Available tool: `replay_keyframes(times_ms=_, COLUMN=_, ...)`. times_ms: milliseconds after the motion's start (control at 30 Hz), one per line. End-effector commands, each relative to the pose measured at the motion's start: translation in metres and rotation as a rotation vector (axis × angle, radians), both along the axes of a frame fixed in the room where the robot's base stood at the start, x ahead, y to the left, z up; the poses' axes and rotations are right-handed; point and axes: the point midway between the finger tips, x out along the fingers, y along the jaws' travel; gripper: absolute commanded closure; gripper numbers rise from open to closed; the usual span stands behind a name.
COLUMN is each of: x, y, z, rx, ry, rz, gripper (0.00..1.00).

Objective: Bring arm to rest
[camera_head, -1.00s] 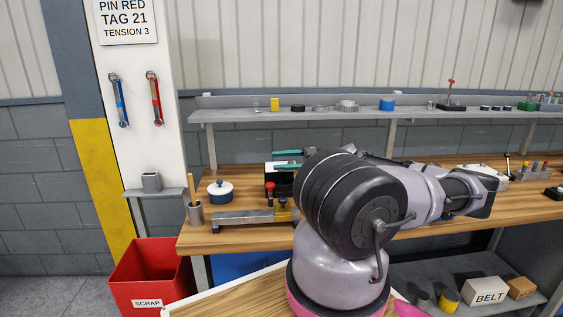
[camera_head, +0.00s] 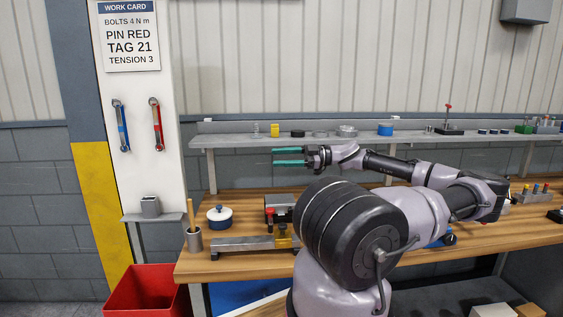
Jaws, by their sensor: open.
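My gripper (camera_head: 290,157) is at the end of my arm, held in the air above the back of the wooden bench (camera_head: 235,245) and just below the grey shelf in the picture. Its two teal fingers point left and are apart, with nothing between them. My arm reaches out to the right and folds back left to the gripper. My large dark joint hides part of the bench middle.
A dark block with a red-topped part (camera_head: 279,213) stands on the bench below my gripper. A blue-and-white pot (camera_head: 219,216) and a cup with a stick (camera_head: 193,239) are at left. The grey shelf (camera_head: 225,141) carries small parts. A red bin (camera_head: 146,293) stands on the floor.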

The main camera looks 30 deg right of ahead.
Motion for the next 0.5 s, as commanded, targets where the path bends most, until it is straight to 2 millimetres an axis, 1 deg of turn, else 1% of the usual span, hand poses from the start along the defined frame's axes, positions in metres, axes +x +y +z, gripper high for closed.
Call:
replay_keyframes(times_ms=267, x=0.000, y=0.001, z=-0.001, rx=0.000, ry=0.001, rz=0.002, gripper=0.42)
replay_keyframes(times_ms=333, x=0.000, y=0.006, z=-0.002, rx=-0.008, ry=0.020, rz=0.014, gripper=0.42)
replay_keyframes(times_ms=367, x=0.000, y=0.011, z=-0.004, rx=-0.013, ry=0.036, rz=0.025, gripper=0.42)
replay_keyframes(times_ms=433, x=0.001, y=0.028, z=-0.011, rx=-0.038, ry=0.101, rz=0.063, gripper=0.42)
replay_keyframes(times_ms=467, x=0.000, y=0.038, z=-0.016, rx=-0.052, ry=0.142, rz=0.085, gripper=0.42)
replay_keyframes(times_ms=500, x=-0.001, y=0.052, z=-0.022, rx=-0.075, ry=0.204, rz=0.115, gripper=0.42)
